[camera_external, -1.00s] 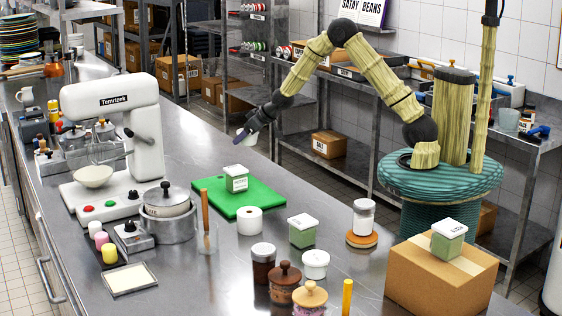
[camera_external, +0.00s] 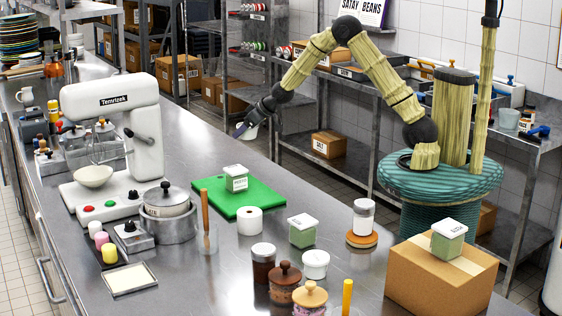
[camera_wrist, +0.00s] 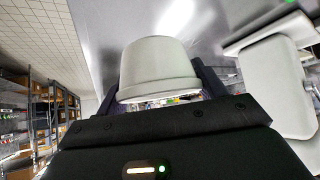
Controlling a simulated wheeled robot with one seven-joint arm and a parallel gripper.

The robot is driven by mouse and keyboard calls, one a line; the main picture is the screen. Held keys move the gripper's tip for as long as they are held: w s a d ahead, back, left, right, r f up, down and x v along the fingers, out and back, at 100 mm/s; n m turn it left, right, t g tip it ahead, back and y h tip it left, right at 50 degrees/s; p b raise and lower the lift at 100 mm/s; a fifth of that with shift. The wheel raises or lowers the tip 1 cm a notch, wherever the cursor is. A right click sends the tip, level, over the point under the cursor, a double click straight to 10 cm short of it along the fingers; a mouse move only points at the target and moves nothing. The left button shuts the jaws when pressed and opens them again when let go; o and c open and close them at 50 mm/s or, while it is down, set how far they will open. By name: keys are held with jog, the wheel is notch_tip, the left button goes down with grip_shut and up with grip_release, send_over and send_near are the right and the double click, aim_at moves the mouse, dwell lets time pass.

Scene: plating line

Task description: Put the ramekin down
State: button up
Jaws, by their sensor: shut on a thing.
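My gripper (camera_external: 243,130) is shut on the ramekin (camera_external: 251,131), a small white cup. It is held over the far part of the steel counter (camera_external: 190,140), beyond the green board. In the wrist view the ramekin (camera_wrist: 158,68) sits between the two dark fingers, its wider rim toward the palm and its narrower end toward the counter (camera_wrist: 120,25). Most of it is hidden by my gripper in the external view. I cannot tell whether it touches the counter.
A white stand mixer (camera_external: 110,130) with a bowl stands to the left. A green board (camera_external: 237,205) carries a lidded container (camera_external: 236,179). Several jars and containers fill the near counter. The counter around my gripper looks clear.

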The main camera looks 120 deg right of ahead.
jog(key=shift+r, duration=0.1)
notch_tip(320, 180, up, 11)
jog(key=w+a+f+n+t+y, duration=0.2)
jog(key=w+a+n+y, duration=0.15)
jog(key=w+a, duration=0.7)
jog(key=w+a+f+n+t+y, duration=0.15)
jog(key=w+a+n, duration=0.35)
jog(key=w+a, duration=0.6)
jog(key=w+a+r+n+g+y, duration=0.1)
jog(key=w+a+n+y, duration=0.25)
jog(key=a, duration=0.85)
jog(key=w+a+r+n+g+y, duration=0.15)
jog(key=w+a+n, duration=0.3)
jog(key=a, duration=0.75)
jog(key=w+a+r+n+y, duration=0.1)
jog(key=w+a+n+y, duration=0.25)
jog(key=a, duration=0.85)
notch_tip(320, 180, down, 11)
jog(key=shift+w, duration=0.25)
